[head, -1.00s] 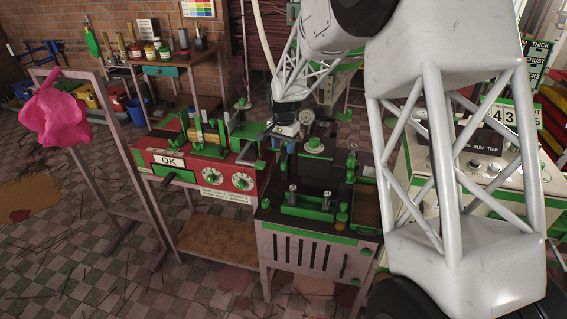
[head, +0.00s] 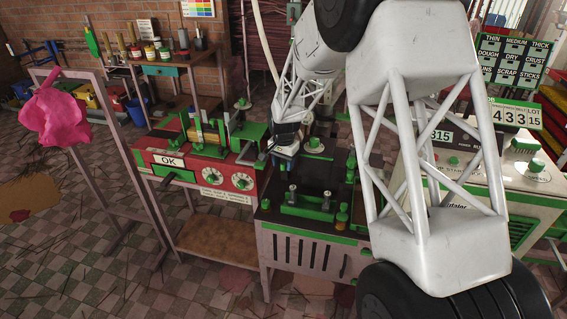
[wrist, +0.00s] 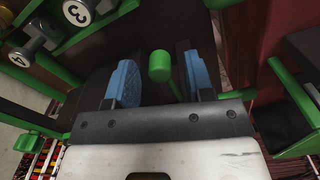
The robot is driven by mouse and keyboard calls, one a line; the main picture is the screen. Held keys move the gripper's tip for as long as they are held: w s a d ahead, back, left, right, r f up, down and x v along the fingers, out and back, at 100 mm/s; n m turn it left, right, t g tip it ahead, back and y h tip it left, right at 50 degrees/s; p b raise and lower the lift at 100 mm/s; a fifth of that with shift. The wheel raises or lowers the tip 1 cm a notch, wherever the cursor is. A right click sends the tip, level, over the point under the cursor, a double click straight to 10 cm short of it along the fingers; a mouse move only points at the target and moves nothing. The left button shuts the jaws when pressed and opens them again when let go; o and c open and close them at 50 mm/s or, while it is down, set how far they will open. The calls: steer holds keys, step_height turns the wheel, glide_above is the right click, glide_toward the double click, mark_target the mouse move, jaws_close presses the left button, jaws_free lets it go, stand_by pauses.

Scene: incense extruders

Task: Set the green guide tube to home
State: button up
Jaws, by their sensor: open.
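In the wrist view, a green cylindrical knob (wrist: 160,66) on a thin green stem shows between the blue finger pads of my gripper (wrist: 158,82). I cannot tell whether this knob belongs to the green guide tube. My gripper is open, with a gap on both sides of the knob and nothing held. My arm hides part of that bench, and the green knob cannot be made out there.
Numbered knobs 3 (wrist: 77,12) and 4 (wrist: 22,57) stand left in the wrist view, beside green rails. Upright posts and a green block (head: 308,205) stand on the bench. A white control console (head: 465,190) is at right. A pink cloth (head: 55,110) hangs at left.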

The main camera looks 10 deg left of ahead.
steer(key=shift+c, duration=0.3)
jaws_close()
steer(key=shift+d, duration=1.35)
steer(key=shift+c, duration=1.1)
jaws_free()
steer(key=shift+r, duration=0.1)
steer(key=shift+o, duration=1.4)
steer(key=shift+r, duration=0.1)
step_height(320, 180, up, 8)
steer(key=shift+f, duration=0.25)
